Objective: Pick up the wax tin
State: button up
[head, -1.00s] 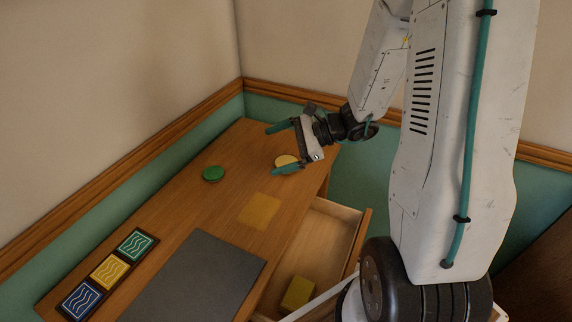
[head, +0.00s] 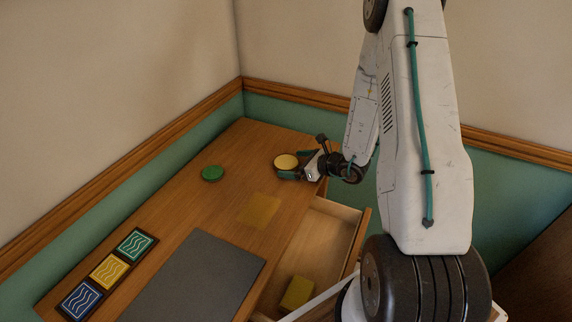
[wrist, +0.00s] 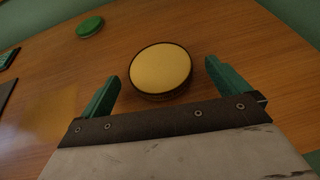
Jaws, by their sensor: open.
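A round tin with a pale yellow top and dark rim (head: 285,161), which I take for the wax tin, lies flat near the far right edge of the wooden desk top. In the wrist view the tin (wrist: 160,70) sits just ahead of the gripper's palm, between the two teal fingers. My gripper (wrist: 163,76) is open, low at the desk, with one finger on each side of the tin. A gap shows between each finger and the tin.
An open drawer (head: 333,237) below the desk's right edge holds a yellow block (head: 297,292). A yellow square patch (head: 260,209) and a grey mat (head: 195,281) lie on the desk. Blue, yellow and green wave-patterned tiles (head: 109,270) line the left. Walls stand behind.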

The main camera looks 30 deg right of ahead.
jog(key=shift+x, duration=0.9)
jog(key=c, duration=1.1)
jog(key=shift+r, duration=0.2)
jog(key=shift+c, duration=0.2)
